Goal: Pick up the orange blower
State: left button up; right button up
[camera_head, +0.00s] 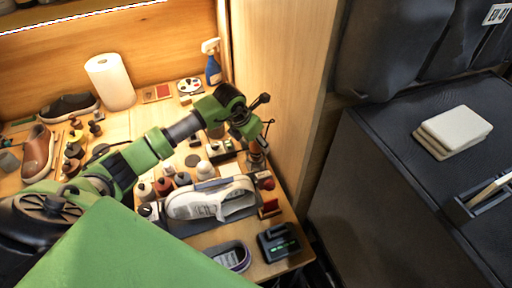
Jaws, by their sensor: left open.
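My left gripper (267,111) reaches over the right side of the workbench, its dark fingers spread apart and nothing visible between them. An orange-brown upright object (256,155), which looks like the orange blower, stands just below the fingers at the bench's right edge. The gripper and wrist partly cover its top, and I cannot tell whether a finger touches it. My right gripper is not in view.
A white sneaker (205,202) lies on a dark mat in front. Several small bottles stand left of it. A black device with green lights (278,243) sits at the front right corner. A wooden panel (275,75) rises close behind the gripper.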

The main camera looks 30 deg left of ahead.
pick_arm(q)
grip_shut()
jog(key=shift+r, duration=0.1)
jog(key=shift+w+r, duration=0.1)
